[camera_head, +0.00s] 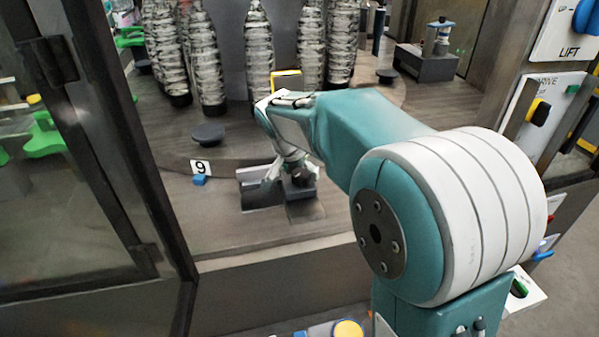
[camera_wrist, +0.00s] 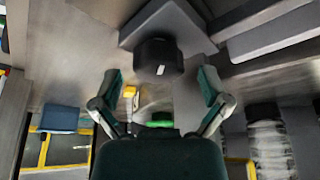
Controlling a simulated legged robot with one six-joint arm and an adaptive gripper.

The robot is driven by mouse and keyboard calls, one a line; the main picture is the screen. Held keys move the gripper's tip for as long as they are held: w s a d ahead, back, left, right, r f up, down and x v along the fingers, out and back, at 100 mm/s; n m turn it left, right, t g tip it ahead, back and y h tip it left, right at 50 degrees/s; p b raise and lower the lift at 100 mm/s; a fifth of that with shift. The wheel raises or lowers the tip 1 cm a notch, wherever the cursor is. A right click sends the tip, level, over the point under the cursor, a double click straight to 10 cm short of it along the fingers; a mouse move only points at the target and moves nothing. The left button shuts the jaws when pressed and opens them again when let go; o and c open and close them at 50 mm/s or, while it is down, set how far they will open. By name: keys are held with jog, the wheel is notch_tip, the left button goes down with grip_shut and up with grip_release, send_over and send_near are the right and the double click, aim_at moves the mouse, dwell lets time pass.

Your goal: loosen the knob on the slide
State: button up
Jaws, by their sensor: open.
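The knob (camera_wrist: 158,60) is black and round with a small white mark, and it shows between my fingertips in the wrist view. It stands on a grey plate of the slide (camera_wrist: 195,30). My gripper (camera_wrist: 160,76) is open, one finger on each side of the knob with gaps visible. In the head view my gripper (camera_head: 280,176) is low over the slide (camera_head: 262,196), near the dark knob (camera_head: 301,180). There the arm and fingers partly cover the slide. Contact with the knob cannot be seen.
A number 9 label (camera_head: 200,167) and a small blue block (camera_head: 199,180) are left of the slide. A dark round disc (camera_head: 208,134) lies behind them. Wrapped columns (camera_head: 205,60) stand at the back. A dark door frame (camera_head: 125,150) is at left, a LIFT panel (camera_head: 567,30) at right.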

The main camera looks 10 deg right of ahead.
jog(key=shift+w+f, duration=0.1)
jog(key=shift+f, duration=0.15)
jog(key=shift+d, duration=0.1)
jog(key=c, duration=1.1)
jog(key=shift+n, duration=0.3)
jog(key=n+y, duration=0.1)
jog(key=n, duration=0.3)
jog(key=shift+d+n+t+y, duration=0.1)
jog(key=shift+n+t+y, duration=0.2)
jog(key=shift+t+y, duration=0.1)
jog(key=n+y, duration=0.2)
jog(key=n, duration=0.3)
jog(key=shift+n, duration=0.4)
